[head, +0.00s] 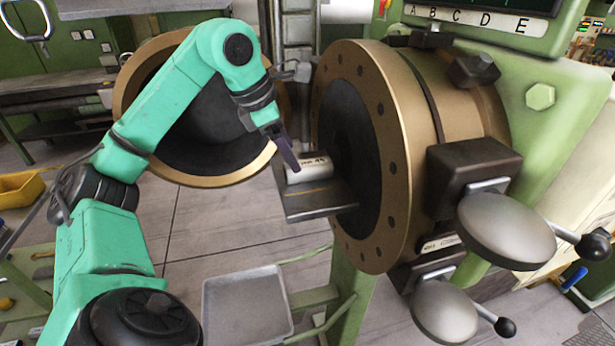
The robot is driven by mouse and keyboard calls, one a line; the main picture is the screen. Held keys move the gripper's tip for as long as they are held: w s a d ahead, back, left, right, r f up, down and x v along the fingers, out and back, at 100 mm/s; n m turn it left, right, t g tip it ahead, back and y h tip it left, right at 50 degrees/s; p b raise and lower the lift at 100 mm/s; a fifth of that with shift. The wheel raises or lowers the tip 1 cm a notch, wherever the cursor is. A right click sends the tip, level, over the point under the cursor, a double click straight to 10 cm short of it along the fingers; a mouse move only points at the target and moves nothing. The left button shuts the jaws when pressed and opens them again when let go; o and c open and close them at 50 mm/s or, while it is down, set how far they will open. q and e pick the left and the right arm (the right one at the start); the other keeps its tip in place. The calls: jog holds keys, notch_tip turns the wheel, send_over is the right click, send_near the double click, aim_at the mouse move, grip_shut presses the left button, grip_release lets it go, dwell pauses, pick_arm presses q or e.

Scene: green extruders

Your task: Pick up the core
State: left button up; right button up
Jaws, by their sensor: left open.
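The core looks like a short pale metal cylinder (312,168). It lies on its side on a dark flat support plate (306,203) in front of the extruder's round black opening. My left gripper (293,163) is at the cylinder's left end, with its dark fingers pointing down. It is open, and the frame does not show whether a finger touches the cylinder. The far side of the cylinder is hidden. My right gripper is not in view.
The brass-rimmed extruder flange (392,150) stands close on the right. An open round door (140,85) is behind my left arm. Clamps with round grey knobs (507,228) stick out at right. A grey tray (245,310) sits low in front.

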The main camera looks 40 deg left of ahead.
aim_at(302, 164)
pick_arm(q)
jog(key=x, duration=0.2)
jog(key=w+x, duration=0.1)
jog(key=x, duration=0.2)
jog(key=shift+d+r, duration=0.15)
jog(key=shift+d, duration=0.05)
jog(key=shift+w+f, duration=0.1)
jog(key=shift+f, duration=0.25)
jog(key=shift+a, duration=0.1)
jog(key=shift+c, duration=1.2)
grip_shut()
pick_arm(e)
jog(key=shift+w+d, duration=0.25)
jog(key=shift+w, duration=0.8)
